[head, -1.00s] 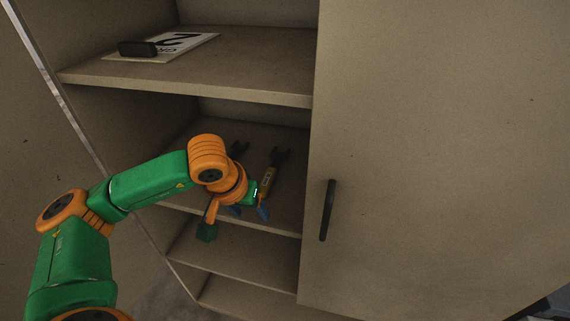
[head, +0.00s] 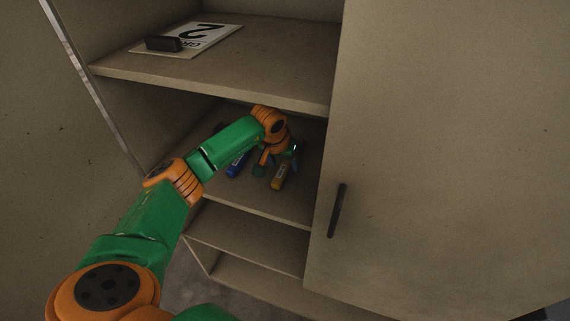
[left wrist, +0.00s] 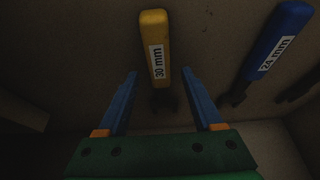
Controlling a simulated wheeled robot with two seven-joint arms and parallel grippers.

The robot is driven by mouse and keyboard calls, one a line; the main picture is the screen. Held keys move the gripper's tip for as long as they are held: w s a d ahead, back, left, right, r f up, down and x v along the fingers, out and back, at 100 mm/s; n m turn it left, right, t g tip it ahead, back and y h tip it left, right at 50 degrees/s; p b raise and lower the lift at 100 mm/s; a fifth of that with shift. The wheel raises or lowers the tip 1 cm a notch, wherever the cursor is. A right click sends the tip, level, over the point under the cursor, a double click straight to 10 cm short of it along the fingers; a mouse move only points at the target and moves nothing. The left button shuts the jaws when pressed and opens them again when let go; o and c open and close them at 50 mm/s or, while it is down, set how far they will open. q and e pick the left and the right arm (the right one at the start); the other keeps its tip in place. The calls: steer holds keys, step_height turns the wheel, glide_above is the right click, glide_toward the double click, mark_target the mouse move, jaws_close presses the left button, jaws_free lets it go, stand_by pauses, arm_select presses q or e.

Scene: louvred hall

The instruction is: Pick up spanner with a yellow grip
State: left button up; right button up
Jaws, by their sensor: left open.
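The spanner with a yellow grip (head: 279,176) lies on the middle shelf of the cabinet. In the left wrist view its yellow grip (left wrist: 154,42), labelled "30 mm", sits between and beyond my fingertips, and its dark head is partly hidden near the gripper. My left gripper (head: 270,168) is open over this spanner, with blue fingers on either side of its line in the left wrist view (left wrist: 160,88). Whether the fingers are low enough to flank the tool I cannot tell. My right gripper is not in view.
A blue-grip spanner (head: 237,164), labelled "24 mm" in the left wrist view (left wrist: 277,40), lies beside the yellow one. The upper shelf (head: 280,62) with a sign (head: 205,38) and dark block is above my arm. A cabinet door (head: 450,150) stands at the right.

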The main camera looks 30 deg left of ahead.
arm_select(q)
steer(key=shift+w+f, duration=0.2)
steer(key=shift+f, duration=0.15)
steer(key=shift+f, duration=0.15)
jaws_close()
